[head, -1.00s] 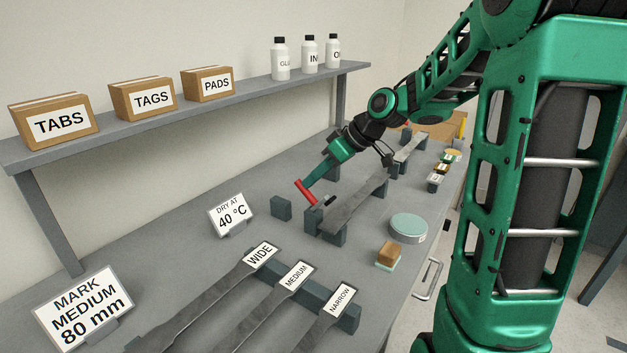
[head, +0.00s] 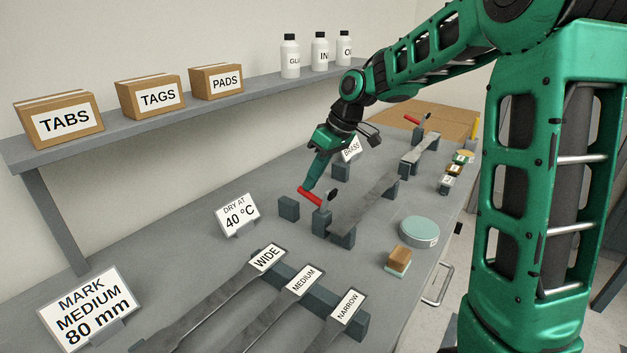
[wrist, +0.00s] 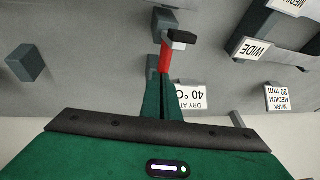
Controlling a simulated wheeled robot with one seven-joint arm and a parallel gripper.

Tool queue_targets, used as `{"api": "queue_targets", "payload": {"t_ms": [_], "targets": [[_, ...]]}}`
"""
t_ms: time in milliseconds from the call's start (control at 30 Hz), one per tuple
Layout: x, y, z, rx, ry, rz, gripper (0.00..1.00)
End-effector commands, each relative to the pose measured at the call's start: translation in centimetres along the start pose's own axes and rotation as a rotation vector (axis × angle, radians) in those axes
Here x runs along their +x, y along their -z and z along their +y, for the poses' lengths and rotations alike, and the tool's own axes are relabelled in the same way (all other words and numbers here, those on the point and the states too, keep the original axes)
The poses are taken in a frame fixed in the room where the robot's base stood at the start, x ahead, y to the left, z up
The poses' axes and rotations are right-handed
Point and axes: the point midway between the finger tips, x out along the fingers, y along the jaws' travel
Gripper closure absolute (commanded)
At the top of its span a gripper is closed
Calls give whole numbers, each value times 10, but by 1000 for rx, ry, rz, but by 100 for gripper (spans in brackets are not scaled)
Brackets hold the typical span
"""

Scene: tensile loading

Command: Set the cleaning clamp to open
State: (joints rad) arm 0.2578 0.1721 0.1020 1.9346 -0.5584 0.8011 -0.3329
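A clamp (head: 321,217) with a red handle (head: 310,197) stands at the near end of a long grey metal strip (head: 368,206). The handle points left and slightly up; a black round pad (head: 333,195) stands raised at its other side. No label on this clamp is readable. My gripper (head: 308,186) is at the handle from above, its fingertips at or touching it. In the wrist view my gripper's fingers (wrist: 168,88) are close together, with the red handle (wrist: 165,62) just at their tips. I see no clear grip around it.
A second red-handled clamp (head: 410,120) stands farther back. A small dark block (head: 289,208) and the "DRY AT 40 °C" sign (head: 238,215) stand left of the near clamp. A round tin (head: 419,232) and a brown block (head: 399,256) lie to the right.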

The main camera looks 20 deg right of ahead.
Motion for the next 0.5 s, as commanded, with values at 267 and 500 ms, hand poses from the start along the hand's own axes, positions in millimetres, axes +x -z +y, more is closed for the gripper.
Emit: {"api": "queue_targets", "payload": {"t_ms": [267, 500], "targets": [[3, 1, -2, -3, 5, 0, 100], [-7, 4, -2, -6, 3, 2, 100]]}}
